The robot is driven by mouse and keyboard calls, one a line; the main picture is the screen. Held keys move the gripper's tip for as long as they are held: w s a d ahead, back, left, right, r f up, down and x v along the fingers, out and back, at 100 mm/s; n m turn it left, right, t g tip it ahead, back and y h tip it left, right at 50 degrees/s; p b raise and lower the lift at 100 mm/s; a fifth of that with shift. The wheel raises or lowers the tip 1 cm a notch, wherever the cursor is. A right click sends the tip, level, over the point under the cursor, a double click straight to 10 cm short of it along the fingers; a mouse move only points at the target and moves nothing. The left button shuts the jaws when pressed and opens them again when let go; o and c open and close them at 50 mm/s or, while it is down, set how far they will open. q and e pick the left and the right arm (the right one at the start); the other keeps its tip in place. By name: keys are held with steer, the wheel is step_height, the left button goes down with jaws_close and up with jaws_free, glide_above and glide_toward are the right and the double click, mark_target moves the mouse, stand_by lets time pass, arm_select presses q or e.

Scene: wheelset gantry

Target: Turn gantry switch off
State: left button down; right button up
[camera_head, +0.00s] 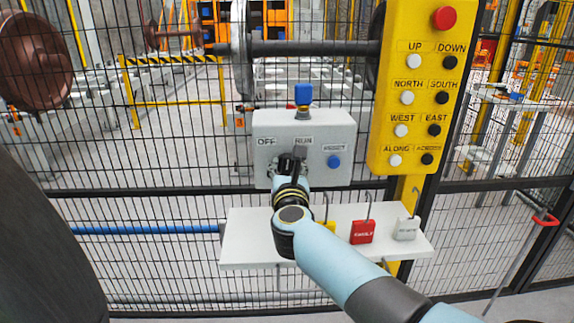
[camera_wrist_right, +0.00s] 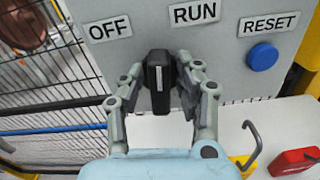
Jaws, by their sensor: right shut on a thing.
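The grey switch box (camera_head: 330,140) hangs on the mesh fence, with OFF and RUN labels over its switch and a RESET label over a blue button (camera_head: 333,162). The black switch handle (camera_wrist_right: 158,75) stands close to upright in the right wrist view, below and between the OFF label (camera_wrist_right: 109,27) and the RUN label (camera_wrist_right: 194,13). My right gripper (camera_wrist_right: 160,82) is shut on the handle, one finger on each side. In the head view my right gripper (camera_head: 290,163) covers much of the switch. My left gripper is not in view.
A yellow pendant (camera_head: 420,85) with a red button and labelled buttons stands right of the box. A white shelf (camera_head: 245,245) below carries a red padlock (camera_head: 362,231) and a pale padlock (camera_head: 406,228). A blue lamp (camera_head: 303,93) tops the box.

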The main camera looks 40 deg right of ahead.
steer(key=n+p, duration=0.1)
steer(key=n, duration=0.4)
steer(key=shift+a+n+p, duration=0.15)
steer(key=shift+n+p, duration=0.2)
steer(key=shift+n, duration=0.05)
steer(key=n, duration=0.2)
steer(key=n+p, duration=0.1)
steer(key=n, duration=0.1)
steer(key=shift+w+a+f+n+p, duration=0.1)
steer(key=shift+f+n+p, duration=0.05)
steer(key=shift+n+p, duration=0.15)
steer(key=shift+n, duration=0.3)
steer(key=o, duration=0.9)
steer(key=shift+c, duration=0.2)
steer(key=v, duration=1.2)
